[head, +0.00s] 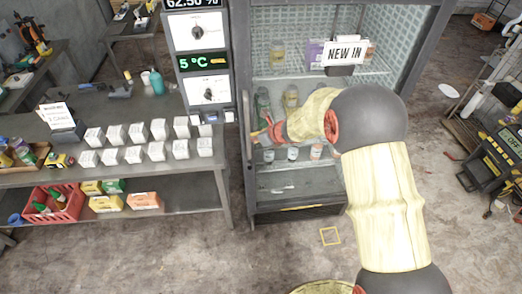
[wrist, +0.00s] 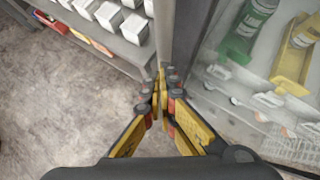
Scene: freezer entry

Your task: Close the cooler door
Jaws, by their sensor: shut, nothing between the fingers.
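The cooler (head: 428,50) is a tall grey cabinet with bottles and jars on lit shelves. Its contents look hazy, as if behind the glass of the cooler door (wrist: 215,100). The door looks shut or nearly shut; I cannot tell whether there is a small gap at its left edge. My gripper (head: 257,135) is at the left front edge of the cooler, and my arm hides part of the shelves. In the wrist view, my gripper (wrist: 165,78) has its fingertips together, empty, close to the grey upright post. I cannot tell whether they touch it.
A metal table (head: 190,175) with rows of white boxes (head: 150,140) stands close to the left of the cooler. A red crate (head: 55,202) is on its lower shelf. Yellow equipment (head: 500,150) stands at the right. The floor before the cooler is clear.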

